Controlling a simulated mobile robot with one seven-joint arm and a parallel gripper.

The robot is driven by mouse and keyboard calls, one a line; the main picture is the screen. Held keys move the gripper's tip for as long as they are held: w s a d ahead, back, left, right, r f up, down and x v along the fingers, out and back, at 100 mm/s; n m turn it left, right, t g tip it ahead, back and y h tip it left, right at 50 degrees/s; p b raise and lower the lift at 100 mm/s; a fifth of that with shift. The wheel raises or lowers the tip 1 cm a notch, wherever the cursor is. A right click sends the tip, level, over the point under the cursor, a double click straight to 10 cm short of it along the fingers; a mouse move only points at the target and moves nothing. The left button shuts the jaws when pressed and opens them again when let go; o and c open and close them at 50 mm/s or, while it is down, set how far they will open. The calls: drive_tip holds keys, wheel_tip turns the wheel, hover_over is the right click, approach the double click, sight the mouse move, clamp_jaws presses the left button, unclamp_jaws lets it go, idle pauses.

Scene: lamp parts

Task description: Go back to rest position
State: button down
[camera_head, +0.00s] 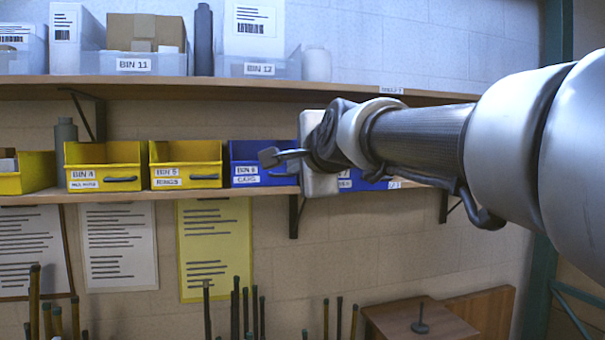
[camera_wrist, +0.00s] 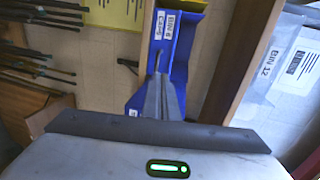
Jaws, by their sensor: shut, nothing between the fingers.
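My arm reaches in from the right in the camera_head view. My gripper (camera_head: 268,157) is in front of the lower shelf, overlapping the blue bin 6 (camera_head: 245,154) in the picture. In the camera_wrist view my gripper (camera_wrist: 158,75) is shut, its fingers together and empty. The blue bins lie behind the fingers there, and the bin 6 label (camera_wrist: 165,25) shows above them. I cannot tell how far the fingertips are from the bins. My arm hides part of the blue bin 7 (camera_head: 358,181).
The lower shelf (camera_head: 110,193) also bears yellow bin 4 (camera_head: 103,158) and yellow bin 5 (camera_head: 186,157). The upper shelf (camera_head: 240,92) has clear bins. Upright rods (camera_head: 245,310) and a brown table (camera_head: 395,322) with a small dark part (camera_head: 420,318) stand below.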

drive_tip(key=v, duration=0.6)
drive_tip(key=s+d+f+n+g+h+p, duration=0.1)
drive_tip(key=s+d+f+n+g, duration=0.2)
drive_tip(key=s+f, duration=0.5)
drive_tip(key=s+d+f+n+g+h+p, duration=0.2)
drive_tip(key=s+d+f+n, duration=0.4)
drive_tip(key=f, duration=0.5)
drive_tip(key=s+d+f+n+g+h+p, duration=0.1)
drive_tip(key=s+d+f+n+g, duration=0.3)
drive_tip(key=s+f, duration=0.5)
drive_tip(key=shift+s+d+f+n+h+p, duration=0.3)
drive_tip(key=shift+s+d+f+n, duration=0.15)
drive_tip(key=shift+n, duration=0.35)
drive_tip(key=shift+w, duration=0.1)
